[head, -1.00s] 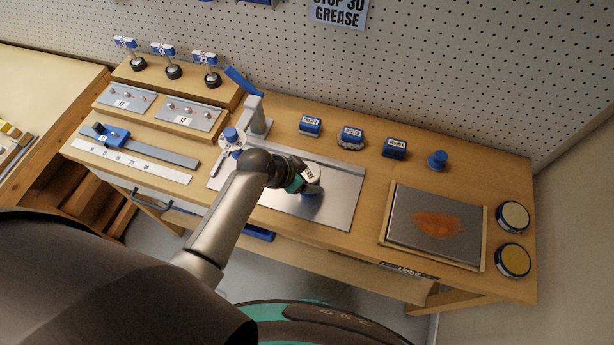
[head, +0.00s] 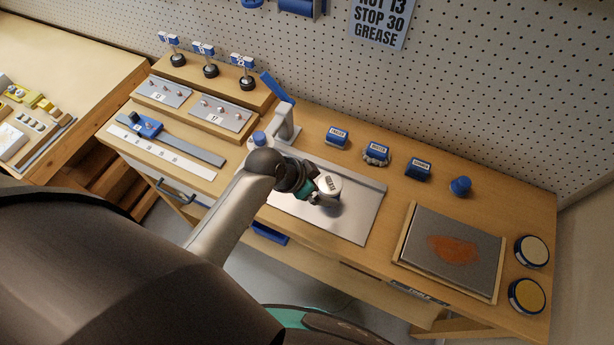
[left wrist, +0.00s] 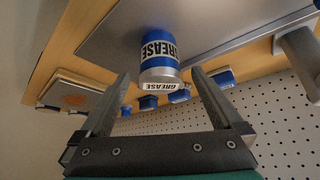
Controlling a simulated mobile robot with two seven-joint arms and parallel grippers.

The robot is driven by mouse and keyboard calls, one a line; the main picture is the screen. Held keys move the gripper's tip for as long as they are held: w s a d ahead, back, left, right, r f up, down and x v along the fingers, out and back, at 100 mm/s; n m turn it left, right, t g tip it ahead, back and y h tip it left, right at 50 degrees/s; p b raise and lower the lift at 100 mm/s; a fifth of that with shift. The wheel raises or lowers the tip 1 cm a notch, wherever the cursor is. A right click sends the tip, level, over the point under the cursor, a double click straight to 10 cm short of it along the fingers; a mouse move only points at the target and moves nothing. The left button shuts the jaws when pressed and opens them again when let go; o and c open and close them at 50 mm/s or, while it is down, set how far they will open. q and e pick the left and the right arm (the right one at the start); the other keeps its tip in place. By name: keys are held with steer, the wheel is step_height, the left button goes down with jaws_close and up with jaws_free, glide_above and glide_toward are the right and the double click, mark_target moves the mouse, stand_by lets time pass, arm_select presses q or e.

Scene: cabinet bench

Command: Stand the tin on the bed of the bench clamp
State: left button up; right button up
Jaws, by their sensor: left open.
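The tin (head: 328,184), blue with a pale lid and marked GREASE, stands on a grey metal plate (head: 356,222) on the bench. My left gripper (head: 316,196) is open beside the tin, partly covering it in the head view. In the left wrist view the tin (left wrist: 158,55) lies ahead between the two open fingertips, with a gap on each side. The bench clamp (head: 284,122), a grey post with a blue lever, stands at the plate's back left. Its bed is mostly hidden behind my left arm. My right gripper is not in view.
Several small blue-topped labelled items (head: 377,153) line the bench's back, with a blue knob (head: 460,186). A framed grey slab (head: 450,250) with an orange stain and two round tins (head: 531,251) are at right. Stepped wooden racks (head: 208,100) stand left. The plate's right part is clear.

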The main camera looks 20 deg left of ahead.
arm_select(q)
steer(key=p+v, duration=0.1)
steer(key=v, duration=0.6)
stand_by(1.6)
